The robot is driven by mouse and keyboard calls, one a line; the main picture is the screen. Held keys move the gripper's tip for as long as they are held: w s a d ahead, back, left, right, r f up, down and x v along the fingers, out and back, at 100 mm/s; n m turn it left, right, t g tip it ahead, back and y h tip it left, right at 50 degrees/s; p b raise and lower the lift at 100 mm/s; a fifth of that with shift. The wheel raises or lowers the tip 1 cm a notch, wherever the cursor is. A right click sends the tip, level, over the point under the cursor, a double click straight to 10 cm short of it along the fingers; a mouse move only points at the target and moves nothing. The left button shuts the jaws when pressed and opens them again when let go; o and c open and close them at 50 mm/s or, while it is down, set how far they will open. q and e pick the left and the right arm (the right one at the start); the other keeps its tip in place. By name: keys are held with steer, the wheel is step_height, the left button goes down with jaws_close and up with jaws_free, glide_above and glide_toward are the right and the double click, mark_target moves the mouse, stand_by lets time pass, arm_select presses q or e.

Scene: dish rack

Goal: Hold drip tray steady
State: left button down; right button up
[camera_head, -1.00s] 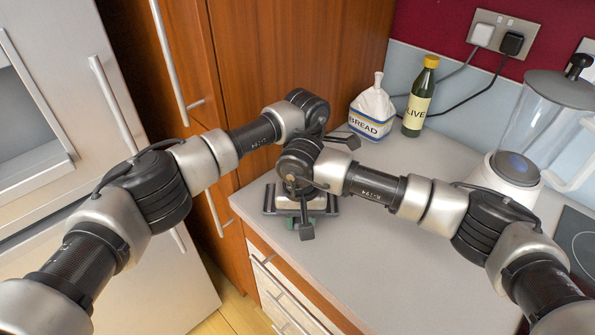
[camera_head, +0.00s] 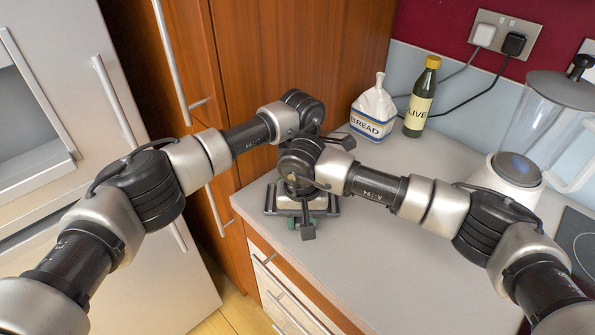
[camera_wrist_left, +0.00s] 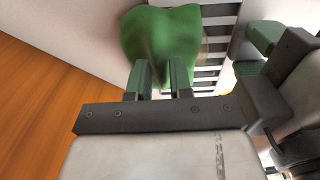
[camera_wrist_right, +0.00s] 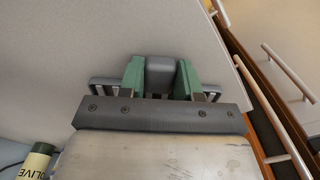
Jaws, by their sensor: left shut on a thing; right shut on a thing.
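My right gripper (camera_wrist_right: 160,80) is low over the counter's corner. Its green fingers are shut on a dark grey block (camera_wrist_right: 160,70), which seems to be part of the drip tray. In the head view, the right gripper and wrist cover most of it. My left gripper (camera_wrist_left: 160,78) has green fingers shut on a soft-looking, crumpled green piece (camera_wrist_left: 175,30), seemingly a cloth. In the head view the left gripper is hidden behind the arms. A slatted light-and-dark surface (camera_wrist_left: 216,50), perhaps the drip tray, lies beside the green piece, between it and the right gripper.
The white counter (camera_head: 390,260) is clear in front. A bread bag (camera_head: 372,112) and an olive bottle (camera_head: 420,97) stand at the back, with a blender (camera_head: 540,125) at right. A wooden cabinet (camera_head: 285,50) rises behind my wrists.

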arm_select(q)
steer(key=shift+s+d+f, duration=0.1)
steer(key=shift+d, duration=0.75)
steer(key=shift+a, duration=1.45)
steer(key=shift+d, duration=1.45)
steer(key=shift+a, duration=1.45)
steer(key=shift+r, duration=3.65)
